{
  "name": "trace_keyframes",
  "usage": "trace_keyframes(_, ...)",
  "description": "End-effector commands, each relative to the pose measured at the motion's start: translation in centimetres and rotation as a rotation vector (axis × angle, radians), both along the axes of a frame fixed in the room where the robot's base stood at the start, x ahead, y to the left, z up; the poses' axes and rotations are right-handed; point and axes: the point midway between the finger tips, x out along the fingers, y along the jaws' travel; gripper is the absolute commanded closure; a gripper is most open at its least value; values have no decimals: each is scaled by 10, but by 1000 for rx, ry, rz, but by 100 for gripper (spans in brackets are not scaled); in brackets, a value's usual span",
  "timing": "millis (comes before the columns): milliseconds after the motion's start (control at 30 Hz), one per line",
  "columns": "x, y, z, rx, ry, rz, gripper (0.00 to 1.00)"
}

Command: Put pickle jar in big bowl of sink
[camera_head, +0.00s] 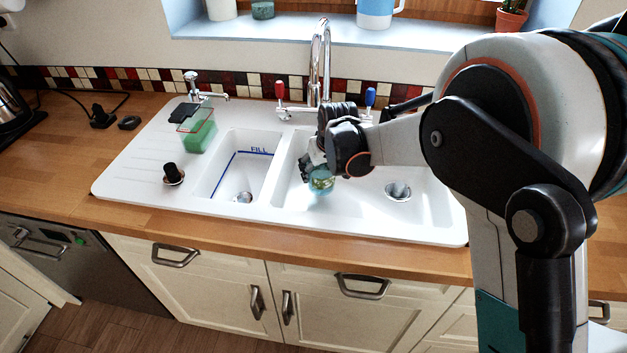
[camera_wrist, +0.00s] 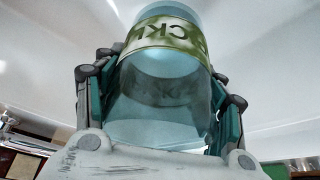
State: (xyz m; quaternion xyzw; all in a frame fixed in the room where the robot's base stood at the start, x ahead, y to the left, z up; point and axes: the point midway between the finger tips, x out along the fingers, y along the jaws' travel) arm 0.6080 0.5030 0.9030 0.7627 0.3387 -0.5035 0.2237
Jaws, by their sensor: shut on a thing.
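The pickle jar (camera_wrist: 160,100) is clear bluish glass with a green label band, and looks empty in the wrist view. It also shows in the head view (camera_head: 321,184), partly covered by my gripper. My gripper (camera_head: 312,168) is shut on the jar, with a finger on each side of it, as the wrist view (camera_wrist: 160,110) shows. The jar is over or inside the big bowl (camera_head: 355,205) of the white sink (camera_head: 130,165). I cannot tell whether the jar touches the bowl's floor. A drain (camera_head: 397,191) lies to the right of the jar.
The small bowl (camera_head: 232,180) marked "FILL" is left of the big bowl. The tall tap (camera_head: 320,60) rises behind my gripper. The big bowl's right part is clear.

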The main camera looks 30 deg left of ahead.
Motion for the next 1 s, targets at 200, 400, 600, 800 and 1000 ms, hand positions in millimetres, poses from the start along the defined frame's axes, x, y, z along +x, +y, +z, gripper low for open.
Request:
trace_keyframes(200,-4,13,0,1,0,1,78)
trace_keyframes(400,-5,17,-28,0,0,-1,78)
trace_keyframes(600,-5,17,-35,1,-1,0,78)
trace_keyframes(800,-5,17,-36,0,0,0,78)
trace_keyframes(1000,-5,17,-37,0,0,0,14)
